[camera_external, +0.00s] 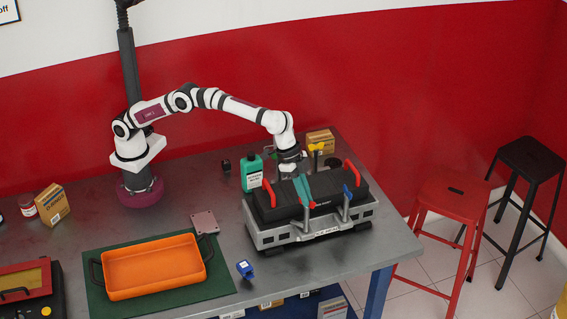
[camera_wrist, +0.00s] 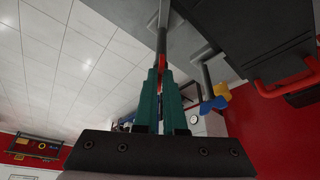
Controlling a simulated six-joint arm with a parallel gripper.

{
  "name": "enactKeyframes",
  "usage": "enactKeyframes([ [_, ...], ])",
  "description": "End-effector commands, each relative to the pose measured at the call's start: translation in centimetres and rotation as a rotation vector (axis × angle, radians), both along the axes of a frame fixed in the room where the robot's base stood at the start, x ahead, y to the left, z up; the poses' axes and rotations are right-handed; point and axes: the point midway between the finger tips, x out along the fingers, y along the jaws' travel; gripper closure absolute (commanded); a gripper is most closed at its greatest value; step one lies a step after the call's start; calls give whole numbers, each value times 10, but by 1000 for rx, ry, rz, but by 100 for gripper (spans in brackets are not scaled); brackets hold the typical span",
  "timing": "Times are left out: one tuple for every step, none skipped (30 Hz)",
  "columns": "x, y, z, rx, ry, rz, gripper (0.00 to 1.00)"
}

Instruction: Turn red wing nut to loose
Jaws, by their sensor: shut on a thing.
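The red wing nut (camera_wrist: 162,63) sits on a metal rod between the tips of my gripper's teal fingers in the wrist view. My gripper (camera_wrist: 161,78) is shut on it; the fingers hide part of the nut. In the external view my gripper (camera_external: 303,190) reaches over the black block (camera_external: 270,210) in its grey metal tray (camera_external: 270,236), with the fingers at the near-side rod. A little red shows by the fingertips there. The exact angle of the nut cannot be told.
A blue wing nut (camera_external: 348,190) stands on a rod to the right, and a yellow one (camera_external: 316,147) behind. Red handles (camera_external: 352,173) rise at the block's ends. A green bottle (camera_external: 252,172) stands left of the block; an orange tray (camera_external: 152,268) lies on a green mat (camera_external: 215,281).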

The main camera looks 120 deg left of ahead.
Motion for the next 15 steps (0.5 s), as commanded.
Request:
enactKeyframes([
  [0,0,0,1,-1,29,100],
  [0,-1,0,1,-1,51,100],
  [0,-1,0,1,-1,84,100],
  [0,-1,0,1,-1,109,100],
  [0,-1,0,1,-1,137,100],
  [0,-1,0,1,-2,174,100],
  [0,-2,0,1,-2,202,100],
  [0,-2,0,1,-2,229,100],
  [0,-2,0,1,-2,266,100],
  [0,-2,0,2,-2,293,100],
  [1,-2,0,1,-2,322,100],
  [1,-2,0,1,-3,358,100],
  [1,-3,0,2,-3,384,100],
  [1,-3,1,1,-3,410,100],
  [1,-3,0,1,-3,443,100],
])
